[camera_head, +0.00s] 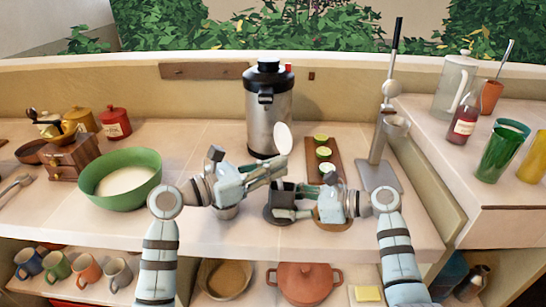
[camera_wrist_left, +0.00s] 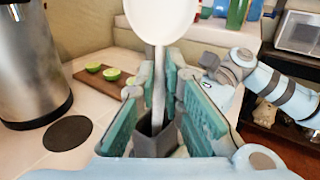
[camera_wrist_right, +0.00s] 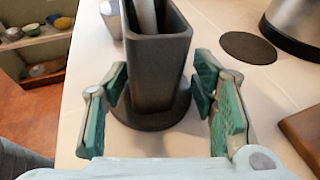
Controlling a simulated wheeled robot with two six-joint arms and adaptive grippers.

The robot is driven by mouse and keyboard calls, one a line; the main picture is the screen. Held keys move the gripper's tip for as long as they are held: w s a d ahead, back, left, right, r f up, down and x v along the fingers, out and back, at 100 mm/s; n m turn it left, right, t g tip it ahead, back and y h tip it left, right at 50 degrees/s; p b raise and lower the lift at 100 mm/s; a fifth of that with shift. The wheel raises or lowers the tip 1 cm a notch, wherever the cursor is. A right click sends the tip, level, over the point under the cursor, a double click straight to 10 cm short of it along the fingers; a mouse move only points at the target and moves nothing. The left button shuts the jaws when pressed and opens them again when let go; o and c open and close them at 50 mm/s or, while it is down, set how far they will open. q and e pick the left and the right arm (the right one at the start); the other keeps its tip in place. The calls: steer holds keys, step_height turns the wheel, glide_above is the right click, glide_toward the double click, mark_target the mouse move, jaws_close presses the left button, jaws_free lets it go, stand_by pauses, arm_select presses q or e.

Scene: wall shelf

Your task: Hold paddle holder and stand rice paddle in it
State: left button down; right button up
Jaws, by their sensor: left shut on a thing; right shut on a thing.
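The white rice paddle (camera_head: 283,139) is upright, head up, also in the left wrist view (camera_wrist_left: 150,20). My left gripper (camera_head: 277,172) is shut on its handle. The paddle holder (camera_wrist_right: 158,62) is a dark square cup on a round base, upright on the counter. My right gripper (camera_head: 290,212) is shut on the holder low on its sides; in the head view the holder (camera_head: 284,190) is partly covered by the grippers. In the right wrist view the handle's lower part shows inside the holder's mouth. How deep it reaches is hidden.
A steel dispenser (camera_head: 268,112) stands behind the grippers, with a board of cut limes (camera_head: 338,150) to its right. A metal press (camera_head: 381,170) stands right of my right gripper. A green bowl (camera_head: 98,190) is at left. The counter's front edge is close below.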

arm_select(q)
steer(key=shift+f, duration=0.15)
arm_select(e)
steer(key=shift+f, duration=0.1)
arm_select(q)
steer(key=c, duration=1.6)
jaws_free()
steer(key=shift+c, duration=0.2)
steer(key=v, duration=1.2)
